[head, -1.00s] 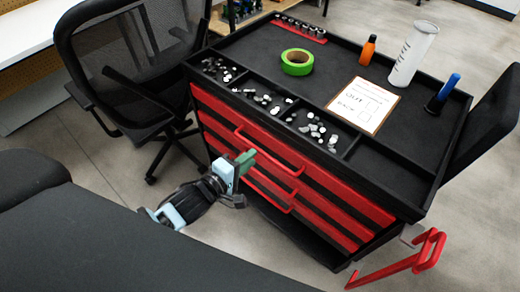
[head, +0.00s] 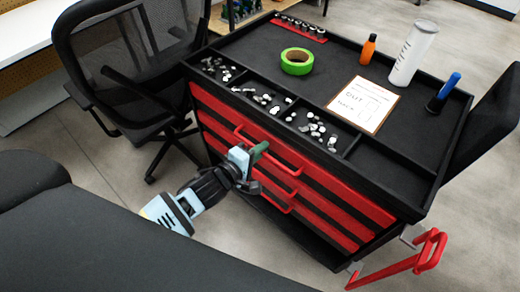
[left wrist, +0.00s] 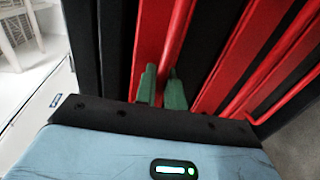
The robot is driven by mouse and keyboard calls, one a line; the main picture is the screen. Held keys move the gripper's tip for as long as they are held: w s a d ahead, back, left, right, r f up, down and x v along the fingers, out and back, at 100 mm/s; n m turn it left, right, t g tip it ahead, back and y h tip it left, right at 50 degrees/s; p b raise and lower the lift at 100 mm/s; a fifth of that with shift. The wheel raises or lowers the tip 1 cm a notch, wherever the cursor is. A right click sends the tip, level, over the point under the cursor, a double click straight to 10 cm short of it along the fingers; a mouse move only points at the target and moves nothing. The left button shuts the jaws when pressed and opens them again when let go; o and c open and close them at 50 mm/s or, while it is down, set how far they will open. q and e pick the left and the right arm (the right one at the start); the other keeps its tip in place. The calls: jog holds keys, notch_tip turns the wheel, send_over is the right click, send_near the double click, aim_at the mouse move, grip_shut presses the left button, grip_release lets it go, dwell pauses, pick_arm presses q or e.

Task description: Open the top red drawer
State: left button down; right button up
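The top red drawer (head: 222,108) of the black cabinet is shut, flush with the front. Its red bar handle (head: 283,163) stands out from the face. In the head view my left gripper (head: 259,152) is at the left part of this handle. In the left wrist view the two green fingers (left wrist: 161,88) stand either side of a red handle bar (left wrist: 177,38), with a narrow gap between them. Whether they press on it is not clear. My right gripper is not in view.
A lower red handle (head: 272,197) lies just below my left gripper. The cabinet top (head: 262,45) holds green tape (head: 297,62), bottles, a paper sheet and small metal parts. A black chair (head: 125,80) stands at the left. A red handle (head: 405,263) sticks out at the cabinet's right end.

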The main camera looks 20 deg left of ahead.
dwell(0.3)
